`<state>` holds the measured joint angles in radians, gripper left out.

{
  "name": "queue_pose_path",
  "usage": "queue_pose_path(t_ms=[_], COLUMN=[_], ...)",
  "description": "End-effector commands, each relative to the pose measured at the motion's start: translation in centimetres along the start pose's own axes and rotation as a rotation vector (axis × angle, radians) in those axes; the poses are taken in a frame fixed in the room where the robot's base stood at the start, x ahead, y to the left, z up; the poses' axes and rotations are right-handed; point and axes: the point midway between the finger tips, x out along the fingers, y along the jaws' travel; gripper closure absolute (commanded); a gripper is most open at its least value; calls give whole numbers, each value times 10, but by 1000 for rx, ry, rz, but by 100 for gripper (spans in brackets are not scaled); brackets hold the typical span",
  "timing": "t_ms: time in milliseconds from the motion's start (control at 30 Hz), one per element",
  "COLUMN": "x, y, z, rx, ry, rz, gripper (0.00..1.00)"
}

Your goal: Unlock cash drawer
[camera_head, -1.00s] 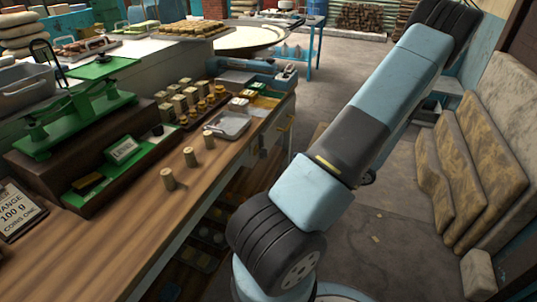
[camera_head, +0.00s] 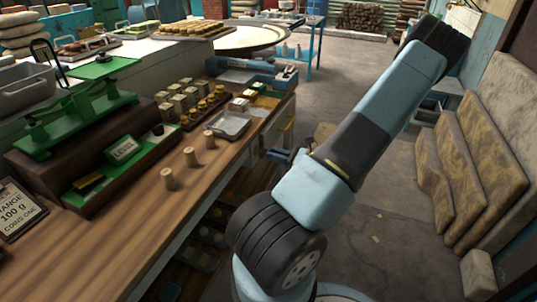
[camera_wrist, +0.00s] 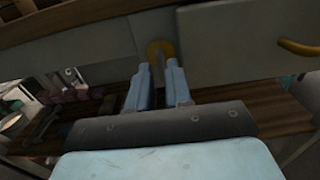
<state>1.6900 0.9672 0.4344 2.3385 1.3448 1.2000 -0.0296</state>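The cash drawer's grey front (camera_wrist: 105,45) fills the upper wrist view. A brass lock plate (camera_wrist: 160,47) sits on it, with a dark slot or thin part in its middle. My gripper (camera_wrist: 159,66) has two pale blue fingers with a gap between them, pointing at the brass plate. The plate shows between and beyond the fingertips; whether they touch it I cannot tell. In the head view my gripper (camera_head: 280,156) is at the front of the wooden counter (camera_head: 120,235), partly hidden by my arm. No held thing is clearly visible.
A brass handle (camera_wrist: 299,47) is on the panel to the right in the wrist view. The counter bears a green balance scale (camera_head: 80,110), several weights and a metal tray (camera_head: 232,124). Stacked slabs (camera_head: 470,165) lean at the right.

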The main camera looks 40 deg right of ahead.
Motion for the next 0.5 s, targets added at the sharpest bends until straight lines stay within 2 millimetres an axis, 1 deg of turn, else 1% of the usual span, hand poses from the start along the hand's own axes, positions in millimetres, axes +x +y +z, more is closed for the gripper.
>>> queue_pose_path(t_ms=[33, 200, 500], x=[7, 20, 24], y=[0, 0, 0], z=[0, 0, 0], rx=[0, -1, -1], ry=[-1, -1, 1], rz=[3, 1, -1], gripper=[81, 81, 81])
